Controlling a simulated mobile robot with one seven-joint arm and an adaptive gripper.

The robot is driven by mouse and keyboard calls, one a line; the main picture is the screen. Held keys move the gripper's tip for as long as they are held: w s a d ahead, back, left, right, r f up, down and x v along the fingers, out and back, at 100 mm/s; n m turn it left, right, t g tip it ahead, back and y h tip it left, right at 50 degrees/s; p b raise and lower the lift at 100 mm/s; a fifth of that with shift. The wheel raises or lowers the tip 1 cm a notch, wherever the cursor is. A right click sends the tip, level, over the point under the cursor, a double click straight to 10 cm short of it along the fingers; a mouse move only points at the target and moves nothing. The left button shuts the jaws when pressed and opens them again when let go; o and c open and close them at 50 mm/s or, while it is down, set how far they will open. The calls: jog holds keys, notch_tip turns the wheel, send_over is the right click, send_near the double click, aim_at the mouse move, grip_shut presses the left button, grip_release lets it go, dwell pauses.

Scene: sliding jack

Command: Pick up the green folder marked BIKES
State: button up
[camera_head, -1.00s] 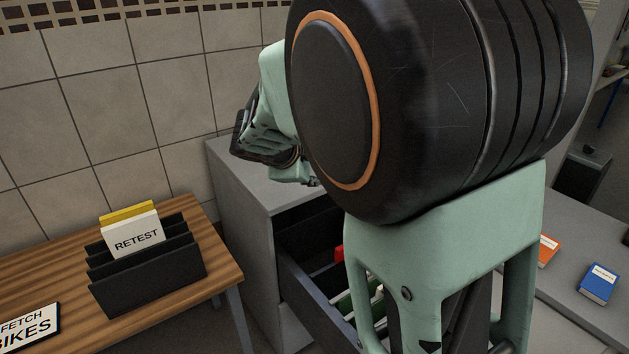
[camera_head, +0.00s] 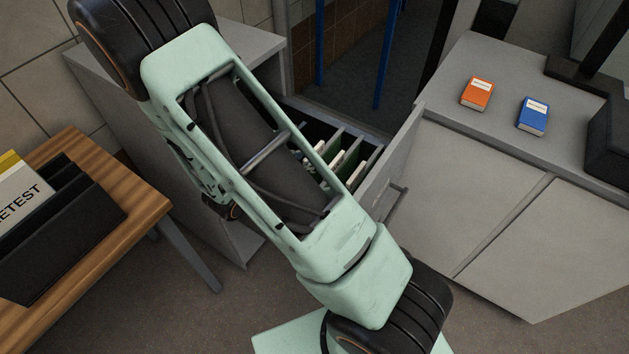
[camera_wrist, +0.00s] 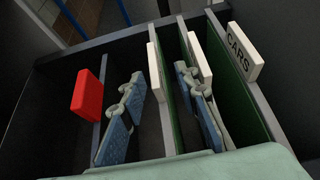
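In the wrist view, an open drawer holds upright green folders with white tabs. One green folder (camera_wrist: 174,90) and a white tab (camera_wrist: 155,72) stand between the two fingers of my gripper (camera_wrist: 160,108). The fingers have blue pads, are spread apart and reach down into the drawer. A second white tab (camera_wrist: 200,55) stands just behind the right finger. The tab at the right reads CARS (camera_wrist: 243,52). I cannot read BIKES on any tab. In the head view my arm hides the gripper and part of the folders.
A red block (camera_wrist: 87,95) sits at the drawer's left.

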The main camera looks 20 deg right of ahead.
send_near(328, 152)
jog(key=shift+w+d+f, duration=0.1)
jog(key=shift+w+d, duration=0.85)
jog(key=shift+w, duration=0.25)
jog(key=shift+c, duration=0.6)
grip_shut()
